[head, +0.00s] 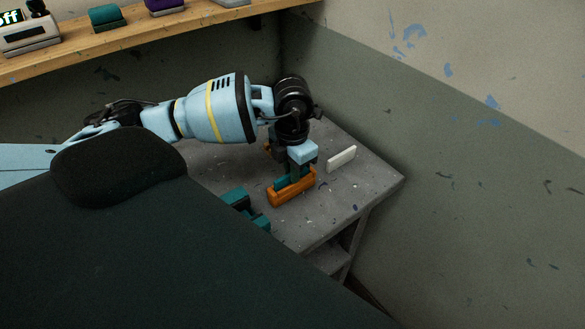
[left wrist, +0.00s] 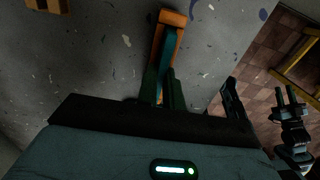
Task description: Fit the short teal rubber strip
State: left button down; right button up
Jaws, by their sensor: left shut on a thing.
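My left gripper (head: 294,178) points down at the orange piece (head: 292,193) on the grey table. It is shut on the teal strip (head: 281,184), which lies along the orange piece. The left wrist view shows the teal strip (left wrist: 170,48) running out between the fingers (left wrist: 161,88), with the orange piece (left wrist: 173,18) around or under its far end. I cannot tell whether the strip is seated in it. My right gripper (left wrist: 288,98) appears at the right of the left wrist view, fingers apart and empty; the head view does not show it.
A white block (head: 341,158) stands on the table right of the orange piece. A dark teal object (head: 240,203) is at its left, partly hidden by my body. Walls close the back and right. A wooden shelf (head: 130,37) with several items is above left.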

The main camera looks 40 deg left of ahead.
pick_arm(q)
jog(key=c, duration=1.5)
grip_release()
jog(key=shift+o, duration=0.2)
notch_tip(320, 180, up, 8)
jog(key=shift+f, duration=0.1)
